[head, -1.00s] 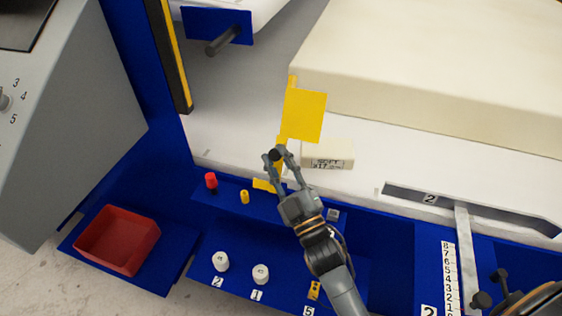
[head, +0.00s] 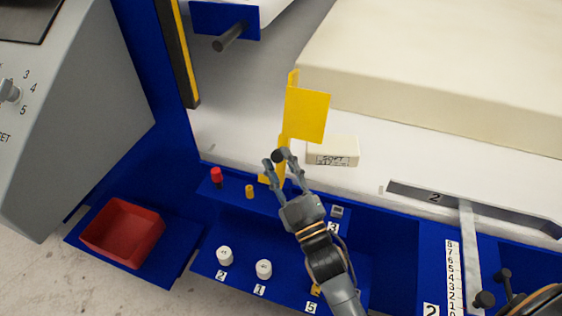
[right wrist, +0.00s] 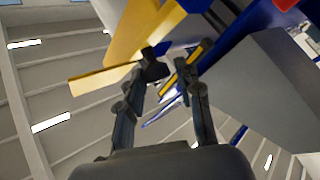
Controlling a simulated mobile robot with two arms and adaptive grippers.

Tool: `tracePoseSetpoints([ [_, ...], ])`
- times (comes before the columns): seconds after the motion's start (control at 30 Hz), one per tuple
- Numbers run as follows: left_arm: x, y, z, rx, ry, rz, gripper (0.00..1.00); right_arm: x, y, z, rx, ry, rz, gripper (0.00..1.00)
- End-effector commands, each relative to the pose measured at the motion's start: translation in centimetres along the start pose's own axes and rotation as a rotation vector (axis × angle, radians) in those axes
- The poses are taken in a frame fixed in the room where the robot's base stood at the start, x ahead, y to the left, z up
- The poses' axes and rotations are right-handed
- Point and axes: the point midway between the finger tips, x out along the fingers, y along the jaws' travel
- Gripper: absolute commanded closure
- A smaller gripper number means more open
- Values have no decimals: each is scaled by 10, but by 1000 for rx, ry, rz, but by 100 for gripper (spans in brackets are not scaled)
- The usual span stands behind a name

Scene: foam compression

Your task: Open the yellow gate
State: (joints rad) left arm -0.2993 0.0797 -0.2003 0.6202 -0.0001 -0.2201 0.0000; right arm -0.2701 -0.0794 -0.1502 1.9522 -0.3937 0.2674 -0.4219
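The yellow gate (head: 306,114) is an upright folded plate at the front of the white work surface, with a narrow yellow part running down to the blue ledge. My right gripper (head: 273,160) is just in front of its lower part. A yellow part also shows close to the left fingertip in the right wrist view (right wrist: 105,80); contact cannot be told. The fingers of my right gripper (right wrist: 168,82) are apart, with nothing seen held between them. They hide some of the gate's lower part. My left gripper is not in view.
A cream block with writing (head: 333,151) lies right of the gate. A red peg (head: 216,174) and a yellow peg (head: 250,191) stand on the ledge to the left. White weights (head: 224,256) and a red tray (head: 122,234) are lower. A large cream slab (head: 440,65) lies behind.

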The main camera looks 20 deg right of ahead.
Motion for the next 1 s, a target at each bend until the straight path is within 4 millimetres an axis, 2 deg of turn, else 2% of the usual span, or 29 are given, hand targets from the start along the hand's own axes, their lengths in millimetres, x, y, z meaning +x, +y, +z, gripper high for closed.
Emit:
tracePoseSetpoints([
  [0.03,1,0,0,0,0,0,47,-2,-4,4,1,-9,-9,55],
  [0.07,1,0,0,0,0,0,47,-2,-4,3,1,-8,-8,50],
  [0.33,0,0,2,-1,-2,0,47,-1,-1,1,-2,-2,-2,50],
  [0.47,0,0,3,-1,-3,-1,47,-7,-1,1,-2,-3,-2,50],
  [0.57,0,0,2,-1,-2,0,47,-22,-1,2,-1,-4,-3,50],
  [0.9,0,0,1,0,-1,0,47,-93,-2,2,-1,-7,-6,50],
  [1.0,0,0,1,0,-1,0,47,-107,-2,2,0,-6,-6,50],
])
